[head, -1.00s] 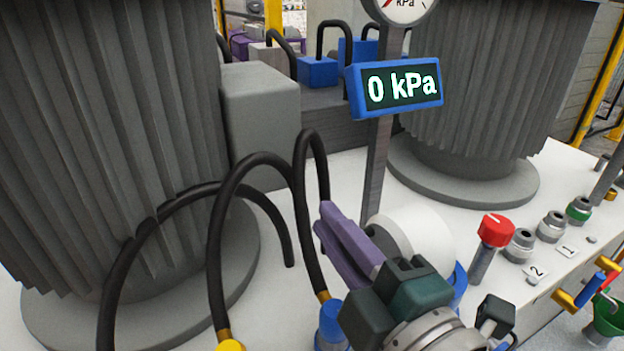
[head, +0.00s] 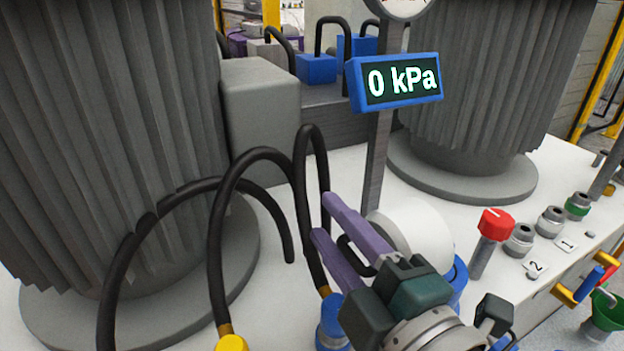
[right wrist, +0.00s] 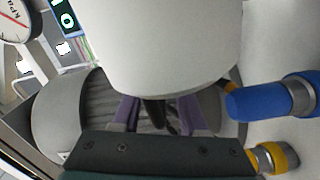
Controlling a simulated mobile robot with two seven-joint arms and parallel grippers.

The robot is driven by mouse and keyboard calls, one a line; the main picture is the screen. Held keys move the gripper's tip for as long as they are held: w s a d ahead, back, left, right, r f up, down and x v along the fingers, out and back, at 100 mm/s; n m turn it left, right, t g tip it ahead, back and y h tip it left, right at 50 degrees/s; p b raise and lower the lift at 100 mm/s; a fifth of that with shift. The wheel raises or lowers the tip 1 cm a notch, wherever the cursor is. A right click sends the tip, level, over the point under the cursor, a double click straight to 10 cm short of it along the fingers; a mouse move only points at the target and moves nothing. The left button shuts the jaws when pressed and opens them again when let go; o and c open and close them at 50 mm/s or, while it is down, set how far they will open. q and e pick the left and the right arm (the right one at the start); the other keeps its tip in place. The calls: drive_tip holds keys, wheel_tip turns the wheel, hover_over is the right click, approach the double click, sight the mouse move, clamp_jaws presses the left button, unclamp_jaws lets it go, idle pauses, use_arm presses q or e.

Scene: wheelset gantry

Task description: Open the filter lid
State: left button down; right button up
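The filter is a white rounded body (head: 418,228) with a blue part (head: 458,280) at its lower right in the head view. Its white surface (right wrist: 165,45) fills the upper middle of the right wrist view. My right gripper (head: 322,218) is beside the filter's left side, its two purple fingers spread apart. A thin black loop, perhaps the lid handle (head: 347,242), shows between the fingers. In the right wrist view a dark piece (right wrist: 155,112) shows between the fingers; I cannot tell whether they touch it. My left gripper is not in view.
Black hoses (head: 212,230) arch left of my right gripper, ending in blue and yellow fittings. A gauge post (head: 377,165) with a 0 kPa display (head: 397,82) stands behind. A red knob (head: 495,224) is to the right. Large grey ribbed columns stand on both sides.

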sight(369, 276)
drive_tip(key=shift+s, duration=0.25)
drive_tip(key=v, duration=0.9)
drive_tip(key=shift+s, duration=0.15)
drive_tip(key=shift+d+r, duration=0.1)
